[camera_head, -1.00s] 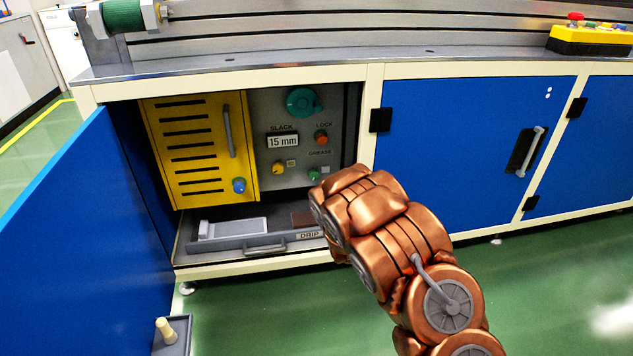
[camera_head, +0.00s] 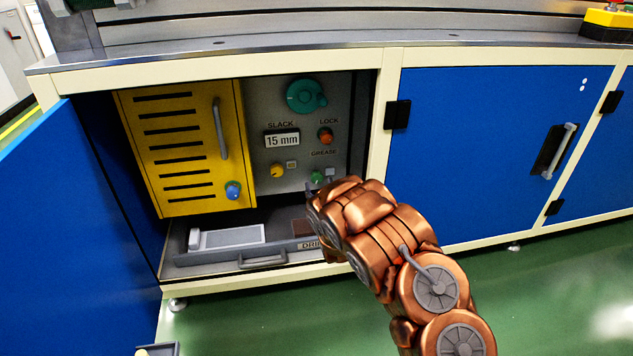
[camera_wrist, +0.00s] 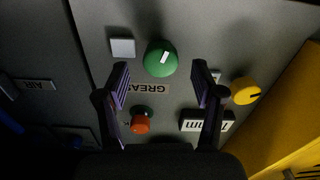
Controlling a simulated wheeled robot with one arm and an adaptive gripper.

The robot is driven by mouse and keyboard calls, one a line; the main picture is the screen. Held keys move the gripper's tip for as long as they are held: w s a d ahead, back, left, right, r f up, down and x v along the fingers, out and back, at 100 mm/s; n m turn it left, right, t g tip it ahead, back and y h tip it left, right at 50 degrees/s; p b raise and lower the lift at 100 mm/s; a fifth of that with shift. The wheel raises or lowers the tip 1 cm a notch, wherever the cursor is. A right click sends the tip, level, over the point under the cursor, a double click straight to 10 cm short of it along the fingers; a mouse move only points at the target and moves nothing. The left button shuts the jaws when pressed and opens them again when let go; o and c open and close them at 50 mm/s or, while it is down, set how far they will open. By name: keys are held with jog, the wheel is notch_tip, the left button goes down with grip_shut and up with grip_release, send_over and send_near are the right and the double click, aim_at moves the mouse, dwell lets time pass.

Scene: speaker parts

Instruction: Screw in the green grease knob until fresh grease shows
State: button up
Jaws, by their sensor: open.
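The green grease knob (camera_head: 317,177) sits on the grey panel inside the open cabinet, under the GREASE label. In the wrist view the green knob (camera_wrist: 160,58) has a white mark and lies ahead of the fingertips, roughly midway between them. My gripper (camera_wrist: 161,88) is open and empty, with a finger on each side of the view. A small pale square (camera_wrist: 122,47) is beside the knob; it also shows in the head view (camera_head: 330,172). I cannot make out any grease on it. In the head view my arm hides the gripper's fingers.
The orange lock knob (camera_head: 325,136), yellow knob (camera_head: 277,170), teal dial (camera_head: 305,96) and 15 mm display (camera_head: 282,140) are on the same panel. A yellow vented door (camera_head: 180,150) stands left. The drip tray (camera_head: 262,258) is below. The blue cabinet door (camera_head: 70,220) is swung open.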

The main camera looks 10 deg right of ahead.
aim_at(317, 180)
jog(key=w+b, duration=0.1)
jog(key=w, duration=0.2)
jog(key=shift+w+f, duration=0.15)
jog(key=shift+w+b, duration=0.4)
jog(key=shift+w, duration=0.1)
jog(key=shift+c, duration=0.4)
jog(key=c, duration=1.1)
